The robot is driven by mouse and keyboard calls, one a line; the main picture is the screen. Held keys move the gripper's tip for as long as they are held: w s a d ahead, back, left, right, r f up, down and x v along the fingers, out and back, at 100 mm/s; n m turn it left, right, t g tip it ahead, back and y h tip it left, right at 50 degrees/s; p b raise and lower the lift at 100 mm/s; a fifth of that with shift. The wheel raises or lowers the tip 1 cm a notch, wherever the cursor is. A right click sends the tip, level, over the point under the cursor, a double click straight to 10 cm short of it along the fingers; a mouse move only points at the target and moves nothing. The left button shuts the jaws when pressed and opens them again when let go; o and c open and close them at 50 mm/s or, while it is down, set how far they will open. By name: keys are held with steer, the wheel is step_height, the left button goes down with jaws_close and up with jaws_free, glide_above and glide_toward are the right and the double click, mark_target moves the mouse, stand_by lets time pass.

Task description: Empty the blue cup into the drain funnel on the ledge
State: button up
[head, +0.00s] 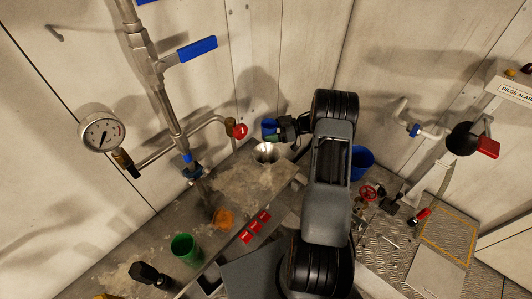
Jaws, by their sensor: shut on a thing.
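The blue cup (268,126) is small in the head view, near the back corner above the ledge. My gripper (277,129) is shut on it from the right, and the dark jaws and wrist hide part of the cup. I cannot tell surely whether the cup is tilted, and its contents do not show. The drain funnel (265,153), a shiny metal cone with a wide mouth, stands on the ledge (238,183) just below the cup in the picture. The cup looks apart from the funnel.
A pipe with a red-knobbed tap (239,131) stands left of the funnel. A blue bucket (363,161) and red valve wheel (367,193) are right of my arm.

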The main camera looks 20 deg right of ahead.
steer(key=shift+s, duration=0.2)
steer(key=shift+s+r+t+b, duration=0.1)
steer(key=shift+t+b, duration=0.2)
steer(key=shift+s+r+n+h+b, duration=0.1)
steer(key=shift+s+n+h+b, duration=0.15)
steer(key=shift+n+h+b, duration=0.2)
steer(key=r, duration=0.1)
steer(key=s+r+n, duration=0.1)
steer(key=r+n+t, duration=0.1)
steer(key=r, duration=0.1)
steer(key=shift+s+a+r, duration=0.1)
steer(key=shift+s+a, duration=0.05)
steer(key=shift+a, duration=0.25)
steer(key=r+n+b, duration=0.1)
steer(key=b, duration=0.1)
steer(key=s+r+n+t+h+b, duration=0.1)
steer(key=b, duration=0.2)
steer(key=s+a+r+n+b, duration=0.1)
steer(key=n+b, duration=0.1)
steer(key=shift+a+r+b, duration=0.1)
steer(key=shift+r+b, duration=0.05)
steer(key=shift+b, duration=0.15)
steer(key=shift+f+n+t+h+b, duration=0.3)
steer(key=shift+n+t+b, duration=0.3)
steer(key=shift+b, duration=1.55)
steer(key=shift+r, duration=0.15)
